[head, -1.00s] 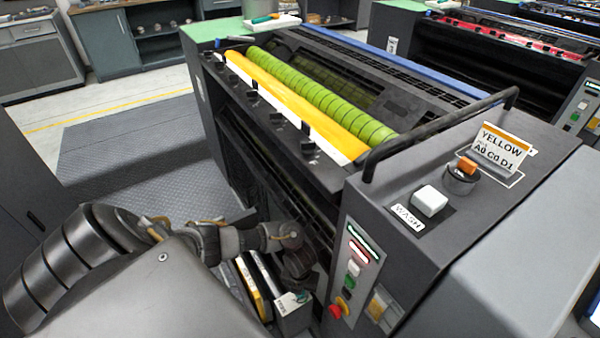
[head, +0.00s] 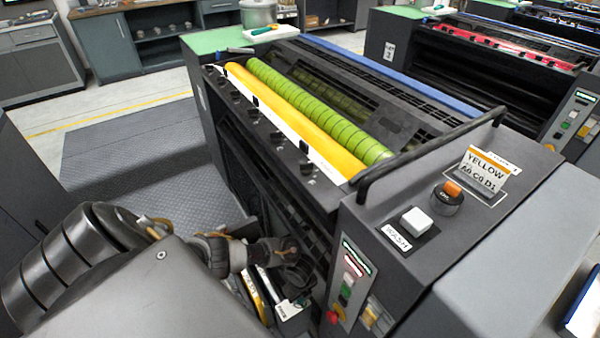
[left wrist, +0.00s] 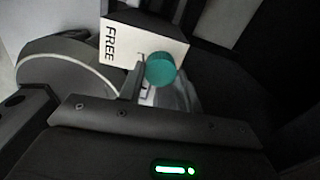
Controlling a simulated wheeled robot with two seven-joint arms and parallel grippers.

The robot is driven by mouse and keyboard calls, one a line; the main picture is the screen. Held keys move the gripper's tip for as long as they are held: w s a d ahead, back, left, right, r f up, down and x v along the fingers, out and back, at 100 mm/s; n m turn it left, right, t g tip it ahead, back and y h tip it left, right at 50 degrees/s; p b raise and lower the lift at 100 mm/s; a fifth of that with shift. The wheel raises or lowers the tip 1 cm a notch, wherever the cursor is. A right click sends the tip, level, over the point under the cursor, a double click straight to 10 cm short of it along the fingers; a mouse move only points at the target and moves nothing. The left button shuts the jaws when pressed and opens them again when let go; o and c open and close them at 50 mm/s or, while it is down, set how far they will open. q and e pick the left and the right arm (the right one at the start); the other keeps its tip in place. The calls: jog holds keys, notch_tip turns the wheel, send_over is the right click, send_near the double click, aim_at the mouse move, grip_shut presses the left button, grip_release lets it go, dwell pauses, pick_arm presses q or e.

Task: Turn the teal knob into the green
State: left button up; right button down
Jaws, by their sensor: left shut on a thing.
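The teal knob (left wrist: 161,69) shows as a round end in the left wrist view. It sits in front of a pale plate (left wrist: 118,42) marked FREE, with a dark pointer line beside it. My left gripper (left wrist: 150,88) is shut on the knob, its finger against the knob's left side. In the head view my left gripper (head: 298,278) is low beside the press front, over a white-labelled block (head: 287,310), and mostly covers the knob there. No green zone of the scale can be made out. My right gripper is not in view.
The press's control end stands just right of my left arm, with a button panel (head: 349,285). On its top are a white WASH button (head: 415,221), an orange-topped dial (head: 448,198) and a YELLOW card (head: 484,169). A black rail (head: 430,145) crosses above. Ridged floor matting (head: 130,165) lies left.

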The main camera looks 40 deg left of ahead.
pick_arm(q)
jog(key=shift+n+p, duration=0.5)
jog(key=shift+n, duration=0.6)
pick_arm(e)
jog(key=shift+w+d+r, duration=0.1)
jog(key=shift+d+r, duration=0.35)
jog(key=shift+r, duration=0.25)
pick_arm(q)
jog(key=o, duration=1)
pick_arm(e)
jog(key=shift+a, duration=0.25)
pick_arm(q)
jog(key=shift+r, duration=0.3)
notch_tip(320, 180, up, 10)
jog(key=p, duration=0.4)
jog(key=shift+r, duration=0.15)
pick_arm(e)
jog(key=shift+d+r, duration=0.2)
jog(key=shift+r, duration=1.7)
